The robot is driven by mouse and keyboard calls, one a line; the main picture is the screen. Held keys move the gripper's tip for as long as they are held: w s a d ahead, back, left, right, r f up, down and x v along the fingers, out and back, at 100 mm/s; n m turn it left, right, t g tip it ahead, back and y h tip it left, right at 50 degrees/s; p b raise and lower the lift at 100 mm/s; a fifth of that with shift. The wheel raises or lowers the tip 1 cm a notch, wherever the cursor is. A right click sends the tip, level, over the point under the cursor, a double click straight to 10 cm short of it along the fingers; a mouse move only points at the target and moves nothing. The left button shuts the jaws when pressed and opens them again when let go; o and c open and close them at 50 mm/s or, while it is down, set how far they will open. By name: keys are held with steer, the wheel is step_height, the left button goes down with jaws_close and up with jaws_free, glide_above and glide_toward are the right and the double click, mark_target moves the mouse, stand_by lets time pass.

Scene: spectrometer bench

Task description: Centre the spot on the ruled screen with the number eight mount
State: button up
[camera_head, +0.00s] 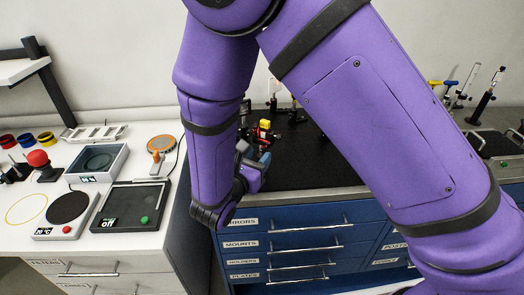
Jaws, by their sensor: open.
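My gripper (264,158) shows small and partly hidden behind my own purple arm, over the near left edge of the dark bench top (305,165). Its jaws are open, and nothing shows between them. Just beyond it stands a small mount with yellow and red parts (264,127); I cannot tell whether the gripper touches it. Several slim dark posts (273,102) stand behind that. No number can be read on any mount, so I cannot tell which is number eight. I cannot make out the ruled screen or the spot; my arm covers much of the bench.
Blue drawers (290,243) labelled mirrors, mounts, holders and plates are below the bench. More posts (483,103) stand at the right.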

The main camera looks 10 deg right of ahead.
mark_target(262, 151)
steer(key=shift+x, duration=1.55)
jaws_close()
steer(key=n, duration=0.4)
steer(key=shift+a+n, duration=0.1)
steer(key=shift+n, duration=0.2)
steer(key=n, duration=0.4)
steer(key=shift+n, duration=0.4)
